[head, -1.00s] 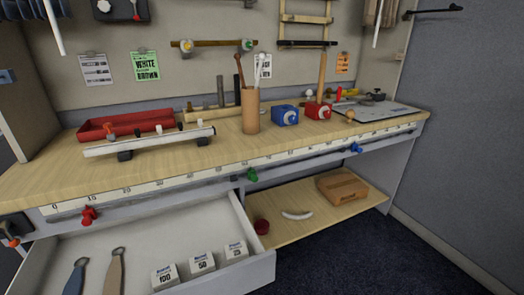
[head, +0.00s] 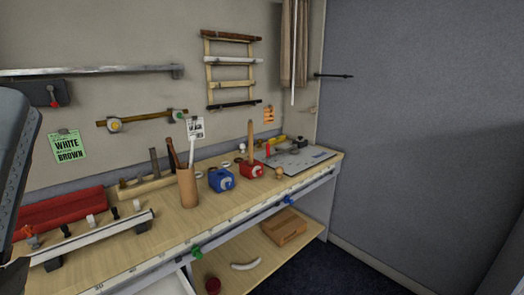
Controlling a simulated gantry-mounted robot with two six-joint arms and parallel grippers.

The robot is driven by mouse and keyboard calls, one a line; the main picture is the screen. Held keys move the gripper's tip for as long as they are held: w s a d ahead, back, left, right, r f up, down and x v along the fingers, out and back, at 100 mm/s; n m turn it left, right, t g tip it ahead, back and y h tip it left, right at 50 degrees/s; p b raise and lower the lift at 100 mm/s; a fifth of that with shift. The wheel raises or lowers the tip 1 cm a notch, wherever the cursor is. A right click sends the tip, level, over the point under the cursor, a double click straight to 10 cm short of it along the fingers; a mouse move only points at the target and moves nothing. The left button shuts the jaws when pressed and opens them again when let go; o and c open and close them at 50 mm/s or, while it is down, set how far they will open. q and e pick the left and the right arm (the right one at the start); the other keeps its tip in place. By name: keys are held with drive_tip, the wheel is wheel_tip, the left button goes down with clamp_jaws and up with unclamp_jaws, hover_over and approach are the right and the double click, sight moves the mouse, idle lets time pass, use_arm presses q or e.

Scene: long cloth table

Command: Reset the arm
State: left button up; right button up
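Part of my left arm and gripper (head: 14,165) shows as a large dark grey shape at the left edge of the head view, close to the camera. It covers the left end of the workbench. Its fingertips cannot be made out, so I cannot tell whether it is open or shut. Nothing is seen held in it. My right gripper is not in view.
The wooden workbench (head: 140,258) carries a red tray (head: 62,212), a white rail (head: 95,238), a brown cup of tools (head: 187,188), a blue block (head: 221,180) and a red block (head: 252,169). A lower shelf (head: 262,249) holds a wooden box (head: 284,228). Bare floor lies right.

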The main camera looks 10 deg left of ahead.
use_arm(q)
wheel_tip(320, 180, up, 36)
drive_tip(key=w+d+m+g+h+p, duration=0.3)
drive_tip(key=m+p, duration=0.8)
drive_tip(key=p, duration=2.7)
wheel_tip(320, 180, down, 56)
drive_tip(key=a+t+b, duration=0.1)
drive_tip(key=b, duration=5.5)
drive_tip(key=shift+s+a+h, duration=0.25)
drive_tip(key=shift+h, duration=0.05)
